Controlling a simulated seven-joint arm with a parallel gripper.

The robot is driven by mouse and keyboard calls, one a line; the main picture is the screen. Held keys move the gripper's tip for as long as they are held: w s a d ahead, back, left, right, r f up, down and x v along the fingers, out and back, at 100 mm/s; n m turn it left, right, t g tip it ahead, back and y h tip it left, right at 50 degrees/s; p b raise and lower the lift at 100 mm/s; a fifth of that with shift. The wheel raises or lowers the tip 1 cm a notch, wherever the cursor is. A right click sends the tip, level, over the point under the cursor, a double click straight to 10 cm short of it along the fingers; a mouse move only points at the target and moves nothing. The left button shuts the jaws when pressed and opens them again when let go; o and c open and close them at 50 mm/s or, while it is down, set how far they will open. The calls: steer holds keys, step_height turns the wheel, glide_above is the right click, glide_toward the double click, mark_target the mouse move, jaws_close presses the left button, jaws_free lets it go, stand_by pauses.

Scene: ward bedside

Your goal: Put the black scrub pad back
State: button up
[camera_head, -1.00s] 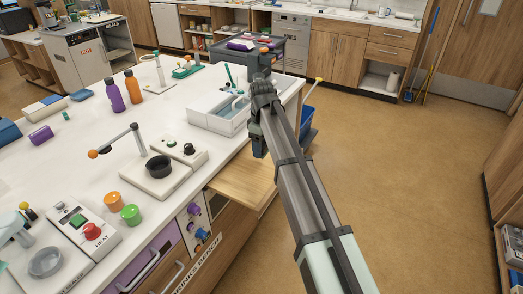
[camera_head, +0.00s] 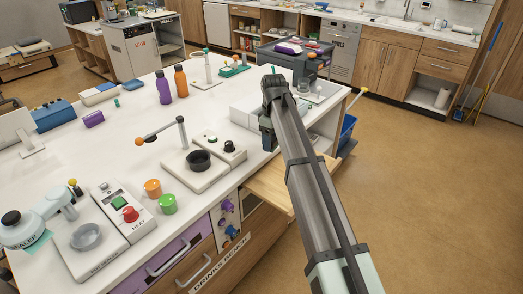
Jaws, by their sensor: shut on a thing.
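My gripper (camera_head: 268,132) hangs below the end of my arm, at the right end of the white bench (camera_head: 120,150), in front of the white sink tray (camera_head: 243,117). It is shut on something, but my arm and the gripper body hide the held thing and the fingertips. I cannot make out the black scrub pad anywhere. I cannot tell whether the gripper touches the tray.
A swing-arm stand with a black bowl (camera_head: 198,160), orange jar (camera_head: 153,188) and green jar (camera_head: 168,204) stand on the bench left of my arm. Purple and orange bottles (camera_head: 181,82) stand farther back. A wooden board (camera_head: 268,187) juts out below the bench edge.

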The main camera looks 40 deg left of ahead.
step_height(320, 180, up, 4)
steer(key=f, duration=0.1)
glide_above(256, 148)
steer(key=shift+m, duration=0.9)
steer(key=shift+w+f, duration=0.1)
steer(key=shift+f, duration=4.7)
steer(key=shift+d+f, duration=0.1)
steer(key=o, duration=1)
step_height(256, 148, up, 12)
steer(key=shift+r, duration=0.15)
